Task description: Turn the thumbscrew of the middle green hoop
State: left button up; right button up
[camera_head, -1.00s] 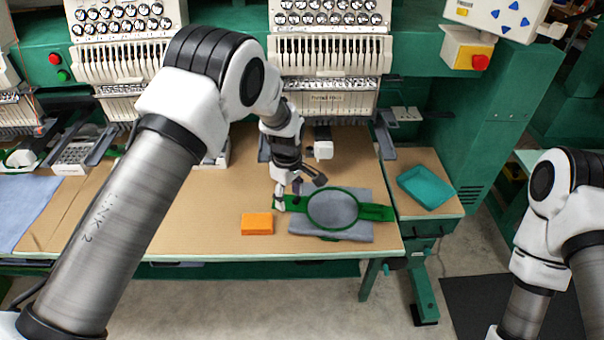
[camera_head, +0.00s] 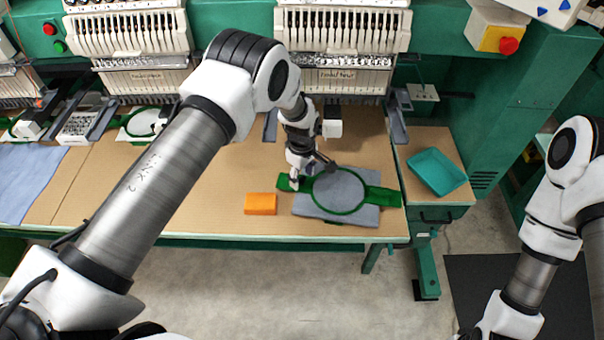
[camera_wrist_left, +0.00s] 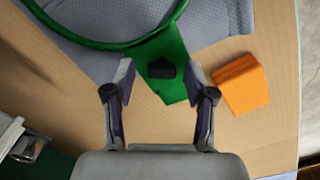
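A green hoop (camera_head: 364,197) lies on grey-blue cloth on the table, with a green tab on each side. In the left wrist view, the hoop's green rim (camera_wrist_left: 112,45) crosses the top. A small dark thumbscrew (camera_wrist_left: 161,69) sits on its green tab (camera_wrist_left: 172,88). My left gripper (camera_head: 300,184) is over the hoop's left tab in the head view. In the left wrist view my left gripper (camera_wrist_left: 161,76) is open, with the thumbscrew between its fingertips in the picture; whether they are level with it I cannot tell. My right gripper is out of view.
An orange block (camera_head: 260,204) lies close left of the hoop; it also shows in the left wrist view (camera_wrist_left: 241,84). A teal tray (camera_head: 437,171) is on the right side table. Embroidery machine heads (camera_head: 343,75) stand behind. Bare tabletop (camera_head: 190,205) lies to the left.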

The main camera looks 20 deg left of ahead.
pick_arm(q)
jog(key=shift+s+r, duration=0.25)
jog(key=shift+s, duration=0.05)
grip_shut()
jog(key=shift+w+f, duration=0.15)
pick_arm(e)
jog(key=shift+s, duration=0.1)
pick_arm(q)
jog(key=shift+f, duration=0.15)
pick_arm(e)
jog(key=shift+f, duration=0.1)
